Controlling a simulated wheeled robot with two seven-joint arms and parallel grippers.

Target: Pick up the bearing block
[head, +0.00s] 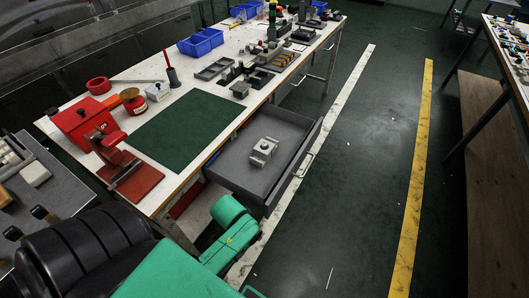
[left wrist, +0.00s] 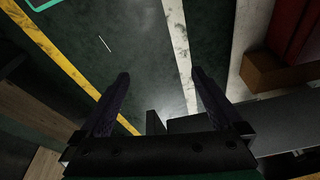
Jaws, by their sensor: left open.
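The bearing block (head: 263,151) is a small light-grey metal piece with a raised middle. It lies in the open grey drawer (head: 235,172) under the workbench in the head view. My left gripper (left wrist: 159,75) is open and empty in the left wrist view, its two dark fingers spread above the dark green floor. The bearing block cannot be made out in that view. In the head view my green arm reaches toward the drawer's near side, but its gripper fingers are not visible. My right gripper is in neither view.
The white workbench (head: 70,98) carries a green mat (head: 180,131), a red press (head: 133,172), blue bins (head: 201,42) and several small parts. The drawer juts into the aisle. Clear floor (head: 360,150) with a yellow line (head: 412,170) lies right of it. Another table stands far right.

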